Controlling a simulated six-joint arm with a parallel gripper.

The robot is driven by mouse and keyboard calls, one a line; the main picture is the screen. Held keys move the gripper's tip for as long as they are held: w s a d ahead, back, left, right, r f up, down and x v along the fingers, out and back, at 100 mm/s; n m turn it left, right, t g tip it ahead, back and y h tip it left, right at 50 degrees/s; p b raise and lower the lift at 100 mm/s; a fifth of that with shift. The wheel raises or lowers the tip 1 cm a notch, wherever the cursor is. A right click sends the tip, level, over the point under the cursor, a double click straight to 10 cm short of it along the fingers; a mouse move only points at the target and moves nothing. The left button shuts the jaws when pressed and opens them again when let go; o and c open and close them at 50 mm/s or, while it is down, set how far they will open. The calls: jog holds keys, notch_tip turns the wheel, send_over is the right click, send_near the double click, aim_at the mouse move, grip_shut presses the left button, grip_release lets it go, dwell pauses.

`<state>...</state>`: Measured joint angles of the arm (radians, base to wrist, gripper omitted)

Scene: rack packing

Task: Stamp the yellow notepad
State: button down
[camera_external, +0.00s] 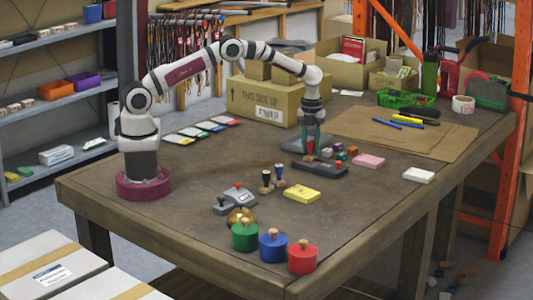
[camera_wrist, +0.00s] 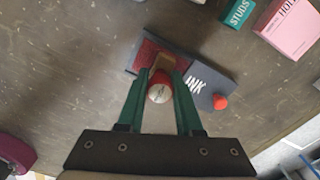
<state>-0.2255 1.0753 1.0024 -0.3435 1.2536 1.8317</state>
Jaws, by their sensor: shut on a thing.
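The yellow notepad (camera_external: 301,194) lies flat near the middle of the table in the external view. My gripper (camera_external: 310,150) is behind it, pointing down over the dark ink pad (camera_external: 330,170). The notepad does not show in the wrist view.
Two stamps (camera_external: 273,178) stand left of the notepad, near a grey device (camera_external: 235,199) and a brass bell (camera_external: 239,217). Green, blue and red pots (camera_external: 273,247) stand at the front.

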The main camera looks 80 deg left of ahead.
jog(key=shift+f, duration=0.55)
dwell(1.2)
jog(key=shift+r, duration=3.55)
jog(key=shift+d, duration=0.1)
jog(key=s+d, duration=0.2)
jog(key=d, duration=1)
jog(key=s+d, duration=0.2)
jog(key=d, duration=0.9)
jog(key=shift+s+f, duration=0.15)
jog(key=shift+f, duration=2.65)
jog(key=shift+f, duration=0.55)
jog(key=shift+r, duration=0.1)
